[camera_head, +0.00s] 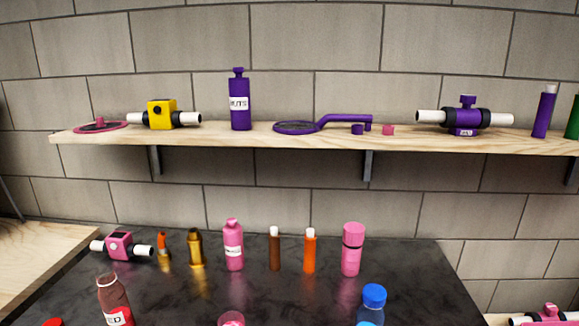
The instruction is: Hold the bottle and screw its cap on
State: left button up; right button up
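Several bottles are in the head view and I cannot tell which one the task means. A dark red translucent bottle (111,297) with a red-and-white label stands upright at the front left; its top shows no separate-coloured cap. A small red object (53,322), possibly a cap, is cut off by the bottom edge left of it. A pink round top (231,319) shows at the bottom edge. Neither gripper is in view.
On the dark counter (420,270) stand a pink labelled bottle (233,246), a pink cylinder (352,250), brown and orange tubes, brass pieces and a pink valve (120,246). A wooden shelf (210,138) above holds a purple bottle (240,104) and filter parts.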

aim_at(113, 299)
jog(key=u, duration=1.5)
